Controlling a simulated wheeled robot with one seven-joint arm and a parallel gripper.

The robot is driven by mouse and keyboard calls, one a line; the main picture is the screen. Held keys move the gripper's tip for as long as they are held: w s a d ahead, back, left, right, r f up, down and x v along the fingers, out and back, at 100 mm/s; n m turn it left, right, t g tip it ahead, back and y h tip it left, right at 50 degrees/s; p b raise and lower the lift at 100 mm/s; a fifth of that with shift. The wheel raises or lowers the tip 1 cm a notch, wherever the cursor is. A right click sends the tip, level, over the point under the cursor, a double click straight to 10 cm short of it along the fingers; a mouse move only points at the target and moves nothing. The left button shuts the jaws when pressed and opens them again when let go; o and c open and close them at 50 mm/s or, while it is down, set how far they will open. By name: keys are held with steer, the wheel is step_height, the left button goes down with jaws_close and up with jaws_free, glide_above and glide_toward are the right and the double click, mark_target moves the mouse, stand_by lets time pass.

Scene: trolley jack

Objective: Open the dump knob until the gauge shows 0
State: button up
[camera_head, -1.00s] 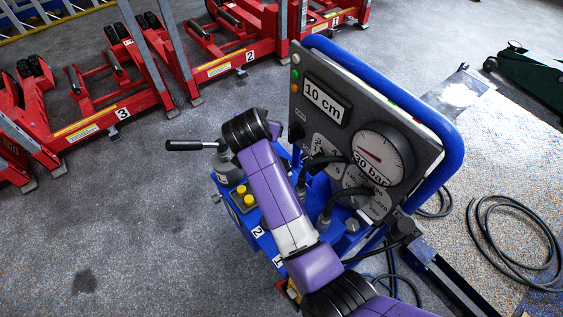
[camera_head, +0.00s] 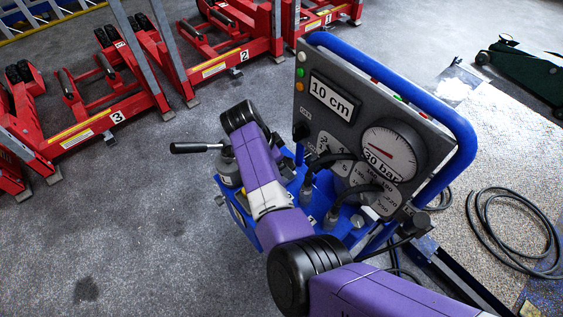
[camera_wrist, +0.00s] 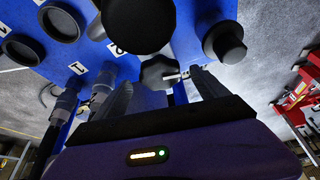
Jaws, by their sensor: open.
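No readable label shows which knob is the dump knob. My gripper (camera_wrist: 163,91) is open, its fingers to either side of and nearer than the lobed knob. I cannot tell whether they touch it. In the head view my arm hides my gripper.
A larger black round part (camera_wrist: 138,20) and another black knob (camera_wrist: 224,45) are close to my fingers. Hoses rise from the blue unit to the panel. A black lever (camera_head: 196,148) sticks out left. Red numbered lifts (camera_head: 110,110) stand behind; the grey floor at left is clear.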

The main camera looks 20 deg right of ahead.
steer(key=shift+x, duration=0.75)
steer(key=c, duration=1.4)
steer(key=shift+o, duration=0.2)
